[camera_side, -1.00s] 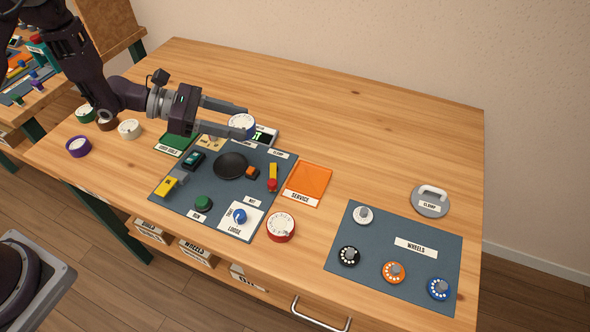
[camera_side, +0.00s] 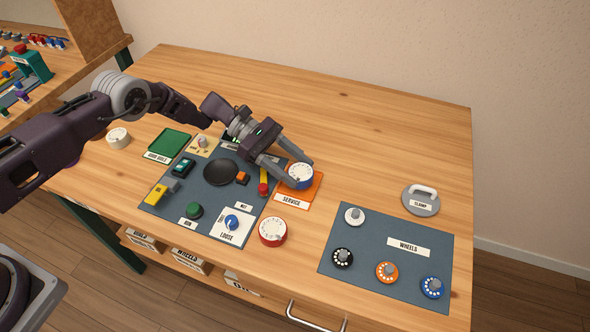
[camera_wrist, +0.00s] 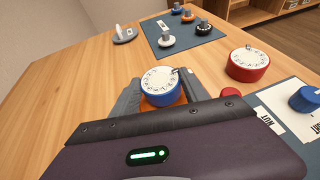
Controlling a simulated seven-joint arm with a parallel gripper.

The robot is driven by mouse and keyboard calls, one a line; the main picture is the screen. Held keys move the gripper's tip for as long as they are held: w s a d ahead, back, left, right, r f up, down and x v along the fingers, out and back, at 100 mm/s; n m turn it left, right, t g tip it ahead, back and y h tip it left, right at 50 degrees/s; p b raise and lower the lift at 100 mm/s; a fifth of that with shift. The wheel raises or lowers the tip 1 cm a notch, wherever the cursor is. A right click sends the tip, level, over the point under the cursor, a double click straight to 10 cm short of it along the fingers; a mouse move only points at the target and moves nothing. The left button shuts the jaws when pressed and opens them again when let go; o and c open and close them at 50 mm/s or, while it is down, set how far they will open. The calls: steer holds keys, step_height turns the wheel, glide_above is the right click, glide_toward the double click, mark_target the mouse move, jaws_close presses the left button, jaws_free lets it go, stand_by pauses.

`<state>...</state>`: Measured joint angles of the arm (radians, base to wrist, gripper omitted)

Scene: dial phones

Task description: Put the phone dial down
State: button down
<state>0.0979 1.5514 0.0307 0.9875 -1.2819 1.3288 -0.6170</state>
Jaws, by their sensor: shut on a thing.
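A blue dial with a white numbered face (camera_side: 300,175) is between the fingers of my gripper (camera_side: 287,176), which is shut on it. It also shows in the wrist view (camera_wrist: 160,86), face up and level. The dial is over the orange SERVICE tray (camera_side: 312,192); I cannot tell whether it touches the tray. Some orange shows below the dial in the wrist view. A red dial with a white face (camera_side: 272,231) stands on the wood in front of the tray, also in the wrist view (camera_wrist: 248,65).
A dark mat (camera_side: 165,208) with buttons, a black disc (camera_side: 221,172) and a LOOSE pad (camera_side: 240,237) lies left. The WHEELS mat (camera_side: 345,283) and a grey clamp (camera_side: 420,200) are at right. Wood behind the tray is clear.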

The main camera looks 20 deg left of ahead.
steer(key=shift+f, duration=0.4)
steer(key=shift+f, duration=0.15)
steer(key=c, duration=0.6)
jaws_free()
steer(key=shift+o, duration=0.2)
steer(key=shift+r, duration=0.2)
steer(key=v, duration=1.2)
